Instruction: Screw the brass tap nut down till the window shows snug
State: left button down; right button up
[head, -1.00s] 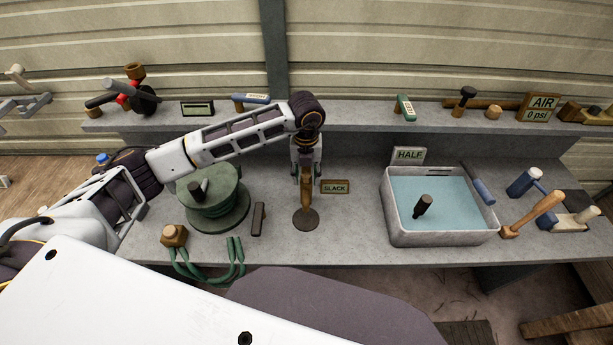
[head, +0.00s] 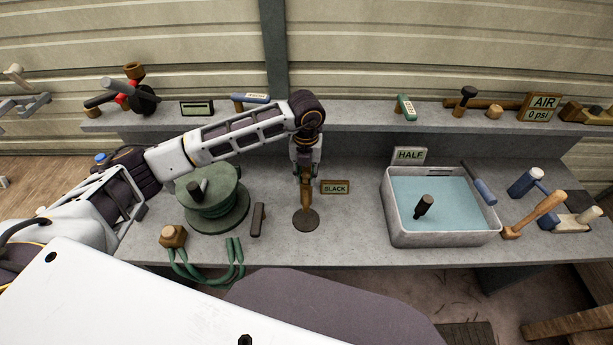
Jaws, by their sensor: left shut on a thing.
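My left gripper (head: 306,186) points straight down over the bench and is shut on the brass tap nut (head: 306,199). The nut is mostly hidden by the fingers. Below it is a round dark brown base (head: 306,220) on the bench top. The small window (head: 335,187) just right of the gripper reads SLACK. My right gripper is not in the head view.
A green reel (head: 213,200) stands left of the gripper, with a dark bar (head: 258,220) between. A grey basin of water (head: 440,238) with a HALF sign (head: 409,155) stands to the right. Hammers (head: 532,214) lie at the far right. A raised shelf (head: 350,113) runs behind.

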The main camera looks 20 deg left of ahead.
aim_at(306, 175)
pick_arm(q)
jog(key=shift+m+b, duration=0.7)
jog(key=shift+m, duration=0.6)
jog(key=c, duration=1.3)
grip_release()
jog(key=shift+c, duration=0.2)
jog(key=shift+r, duration=0.1)
jog(key=shift+r+p, duration=0.3)
jog(key=shift+r, duration=0.05)
jog(key=shift+r+p, duration=0.95)
jog(key=shift+r, duration=1.1)
